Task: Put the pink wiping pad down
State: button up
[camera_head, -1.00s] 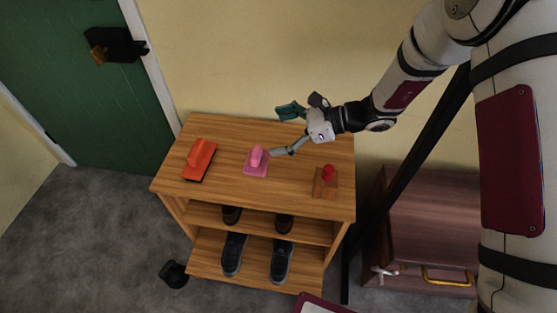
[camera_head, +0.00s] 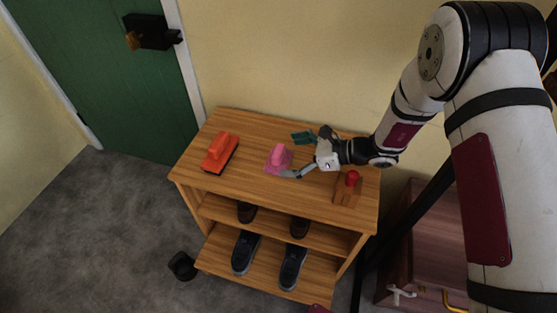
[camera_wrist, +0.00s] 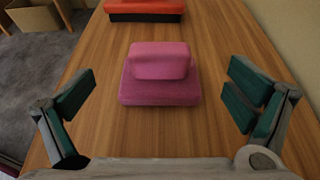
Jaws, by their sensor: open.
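The pink wiping pad (camera_head: 279,157) lies flat on the wooden shelf top, with its raised pink grip upward. It also shows in the wrist view (camera_wrist: 160,75), ahead of and between my fingers, touching neither. My gripper (camera_head: 299,155) is open and empty, close to the right of the pad in the head view. Its two green-tipped fingers (camera_wrist: 158,100) are spread wide on either side in the wrist view.
An orange pad (camera_head: 220,153) lies to the left on the shelf top (camera_head: 245,130). A wooden block with a red knob (camera_head: 347,187) lies to the right. Shoes (camera_head: 245,252) stand on the lower shelves. A green door (camera_head: 100,80) is at the left, and a dark red cabinet (camera_head: 425,235) at the right.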

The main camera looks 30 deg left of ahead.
aim_at(283, 155)
jog(key=shift+b+x, duration=0.4)
jog(key=shift+x, duration=1.5)
jog(key=c, duration=1.3)
